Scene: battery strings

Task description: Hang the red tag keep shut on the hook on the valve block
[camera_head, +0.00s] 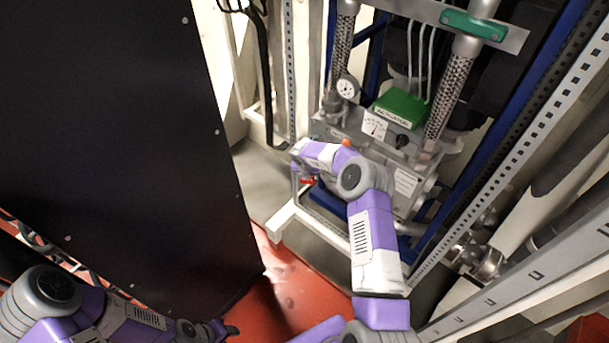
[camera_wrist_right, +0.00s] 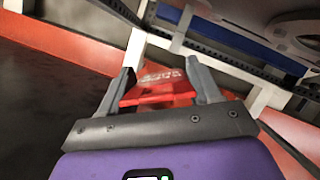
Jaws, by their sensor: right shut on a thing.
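The red tag (camera_wrist_right: 158,92) is between the two fingers of my right gripper (camera_wrist_right: 161,72) in the right wrist view, and the gripper is shut on it. In the head view a small bit of red (camera_head: 307,181) shows below my right gripper (camera_head: 300,172), at the front left of the grey valve block (camera_head: 402,182). My wrist and forearm cover part of the block's front. I cannot make out the hook. My left gripper (camera_head: 228,331) is low at the bottom of the head view, away from the block; its finger opening is unclear.
A white frame (camera_head: 283,222) stands below my right gripper. A large black panel (camera_head: 110,130) fills the left. A perforated rail (camera_head: 520,150) runs along the right.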

